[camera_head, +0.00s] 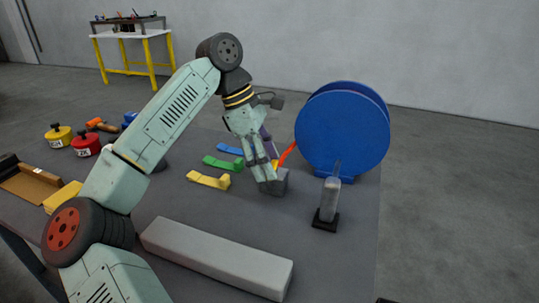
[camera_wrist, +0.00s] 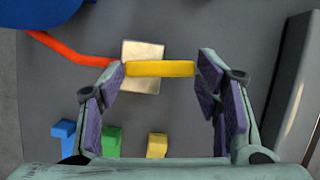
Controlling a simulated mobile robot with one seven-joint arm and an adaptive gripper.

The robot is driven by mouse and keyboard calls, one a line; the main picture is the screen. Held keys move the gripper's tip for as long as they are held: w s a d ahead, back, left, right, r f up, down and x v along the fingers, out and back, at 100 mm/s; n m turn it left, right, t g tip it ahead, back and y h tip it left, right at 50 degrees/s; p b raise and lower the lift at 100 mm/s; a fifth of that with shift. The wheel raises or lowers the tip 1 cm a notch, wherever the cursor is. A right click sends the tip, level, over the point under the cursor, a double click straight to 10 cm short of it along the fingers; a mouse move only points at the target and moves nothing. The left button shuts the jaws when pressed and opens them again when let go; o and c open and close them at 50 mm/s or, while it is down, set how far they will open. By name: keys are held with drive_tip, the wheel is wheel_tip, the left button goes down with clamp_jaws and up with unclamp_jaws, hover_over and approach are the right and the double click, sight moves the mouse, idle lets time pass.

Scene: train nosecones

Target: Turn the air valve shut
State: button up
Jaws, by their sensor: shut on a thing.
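The air valve has a pale grey block body (camera_wrist: 143,52) with a flat yellow bar handle (camera_wrist: 160,68) across its top. In the wrist view the handle lies left to right, roughly in line with the end of the red hose (camera_wrist: 75,51) that meets the block's left side. My gripper (camera_wrist: 161,72) is shut on the handle, one purple-padded finger at each end of the bar. In the head view my gripper (camera_head: 268,165) points down over the valve block (camera_head: 275,186), and its fingers hide most of the handle.
The blue hose reel (camera_head: 343,130) stands to the right. A grey block on a black base (camera_head: 329,203) and a long grey bar (camera_head: 215,258) lie nearer. Blue, green (camera_head: 224,163) and yellow (camera_head: 209,181) pieces lie left. Red (camera_head: 86,146) and yellow weights are farther left.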

drive_tip(key=shift+w+m, duration=0.15)
drive_tip(key=shift+m, duration=0.55)
drive_tip(key=shift+a+g+p, duration=0.1)
drive_tip(key=shift+g+p, duration=0.2)
drive_tip(key=o, duration=1.2)
drive_tip(key=shift+c, duration=0.2)
drive_tip(key=v, duration=1.2)
